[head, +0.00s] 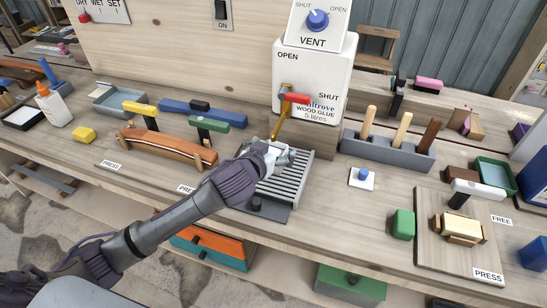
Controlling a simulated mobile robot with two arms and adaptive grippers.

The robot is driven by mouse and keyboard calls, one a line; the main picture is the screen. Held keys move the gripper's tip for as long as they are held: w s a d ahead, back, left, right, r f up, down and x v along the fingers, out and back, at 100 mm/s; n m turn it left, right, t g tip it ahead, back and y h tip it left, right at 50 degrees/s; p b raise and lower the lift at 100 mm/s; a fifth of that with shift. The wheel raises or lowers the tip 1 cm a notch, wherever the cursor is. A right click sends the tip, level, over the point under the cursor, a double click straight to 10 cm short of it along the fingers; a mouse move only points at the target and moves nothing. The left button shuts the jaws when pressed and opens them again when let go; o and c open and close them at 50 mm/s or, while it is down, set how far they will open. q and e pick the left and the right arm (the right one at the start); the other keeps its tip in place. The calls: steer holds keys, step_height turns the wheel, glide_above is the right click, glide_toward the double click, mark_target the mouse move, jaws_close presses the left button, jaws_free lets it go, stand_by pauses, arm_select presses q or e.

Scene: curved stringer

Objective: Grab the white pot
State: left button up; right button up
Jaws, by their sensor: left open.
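My left gripper (279,153) is open and reaches over the slatted drip grate (283,184) below the glue dispenser's tap. A small whitish shape (271,160), which may be the white pot, shows between or beside its fingers. The gripper covers much of it, so I cannot tell whether the fingers touch it. The white wood glue dispenser (335,75) stands behind, with a red-handled tap (295,98) and a brass spout above the gripper. My right gripper is not in view.
A curved wooden piece (165,147) and several coloured clamps lie to the left. A grey rack (388,150) with upright wooden handles stands right of the grate. A green block (403,224) and a wooden press board (430,257) are at the front right.

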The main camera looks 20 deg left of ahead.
arm_select(q)
steer(key=shift+c, duration=0.4)
steer(key=c, duration=1.3)
steer(key=shift+c, duration=0.2)
steer(key=shift+r, duration=0.2)
